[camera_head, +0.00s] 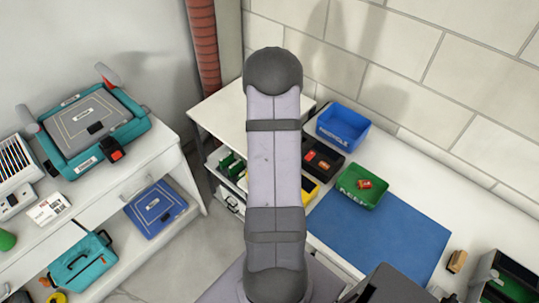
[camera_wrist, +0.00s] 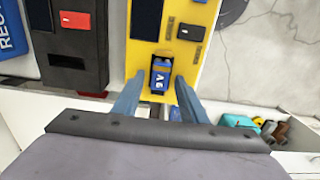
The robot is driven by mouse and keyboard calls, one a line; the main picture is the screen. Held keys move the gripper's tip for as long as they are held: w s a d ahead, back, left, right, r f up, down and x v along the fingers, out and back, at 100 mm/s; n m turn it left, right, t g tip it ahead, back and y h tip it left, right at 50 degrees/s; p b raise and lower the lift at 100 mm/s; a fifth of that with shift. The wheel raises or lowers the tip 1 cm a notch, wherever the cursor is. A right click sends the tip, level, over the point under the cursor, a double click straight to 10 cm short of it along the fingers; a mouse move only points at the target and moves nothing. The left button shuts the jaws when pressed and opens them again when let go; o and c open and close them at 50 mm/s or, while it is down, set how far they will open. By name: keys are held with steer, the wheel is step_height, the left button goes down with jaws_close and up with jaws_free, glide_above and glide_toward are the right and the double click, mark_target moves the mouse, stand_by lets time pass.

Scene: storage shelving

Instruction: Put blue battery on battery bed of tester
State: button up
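My gripper (camera_wrist: 159,84) is open, one finger on each side of the battery, with visible gaps. In the head view, only an edge of the tester (camera_head: 309,190) shows beside my arm; the gripper and battery are hidden there.
A black device with a red part (camera_wrist: 75,40) stands left of the tester. A blue bin (camera_head: 343,127) and a green bin (camera_head: 362,198) holding an orange-red item stand on the worktop, near a blue mat (camera_head: 380,232). A side shelf (camera_head: 150,160) holds cases and tools.

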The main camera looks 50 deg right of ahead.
step_height(320, 180, up, 12)
steer(key=b, duration=0.2)
steer(key=shift+r, duration=0.15)
steer(key=s+a+f, duration=0.1)
steer(key=a, duration=2.4)
steer(key=s+a+f, duration=0.2)
steer(key=s+a, duration=0.3)
steer(key=a, duration=0.1)
steer(key=shift+s, duration=0.4)
